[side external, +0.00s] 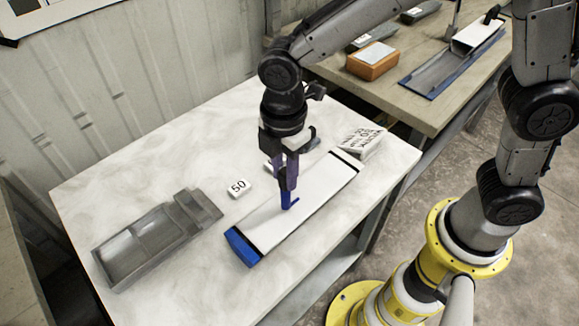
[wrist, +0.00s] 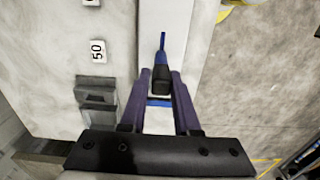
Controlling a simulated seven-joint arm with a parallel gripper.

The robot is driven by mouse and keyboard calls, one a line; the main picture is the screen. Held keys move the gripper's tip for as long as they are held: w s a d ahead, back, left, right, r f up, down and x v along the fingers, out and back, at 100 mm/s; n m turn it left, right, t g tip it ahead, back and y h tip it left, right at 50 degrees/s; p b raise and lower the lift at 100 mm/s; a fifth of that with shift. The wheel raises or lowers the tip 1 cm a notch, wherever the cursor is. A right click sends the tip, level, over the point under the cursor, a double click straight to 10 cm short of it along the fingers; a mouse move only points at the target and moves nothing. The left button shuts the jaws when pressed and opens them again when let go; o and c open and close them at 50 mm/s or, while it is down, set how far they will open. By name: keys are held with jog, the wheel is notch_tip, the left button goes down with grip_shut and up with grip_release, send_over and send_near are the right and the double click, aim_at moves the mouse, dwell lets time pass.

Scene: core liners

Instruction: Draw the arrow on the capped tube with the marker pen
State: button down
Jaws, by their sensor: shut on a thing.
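The capped tube (side external: 303,202) lies on the table, long and white, with dark bands and a blue cap (side external: 240,246) at its near end. It also shows in the wrist view (wrist: 151,22). My gripper (side external: 286,180) is above its middle, shut on the marker pen (side external: 286,197), dark with a blue lower end. The pen stands roughly upright, its tip at or very near the tube. A thin blue streak (wrist: 163,42) runs up from the pen in the wrist view, apparently a line on the tube. The fingers partly hide the pen and tube.
A grey tray (side external: 120,262) lies left of the tube, and a white "50" tag (side external: 238,187) sits between them. A white printed block (side external: 362,141) stands by the tube's far end. A wooden bench behind holds an orange box (side external: 372,62) and a blue-edged tray (side external: 432,82).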

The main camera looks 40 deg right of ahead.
jog(key=shift+a, duration=4.15)
notch_tip(320, 180, up, 8)
jog(key=shift+d, duration=0.1)
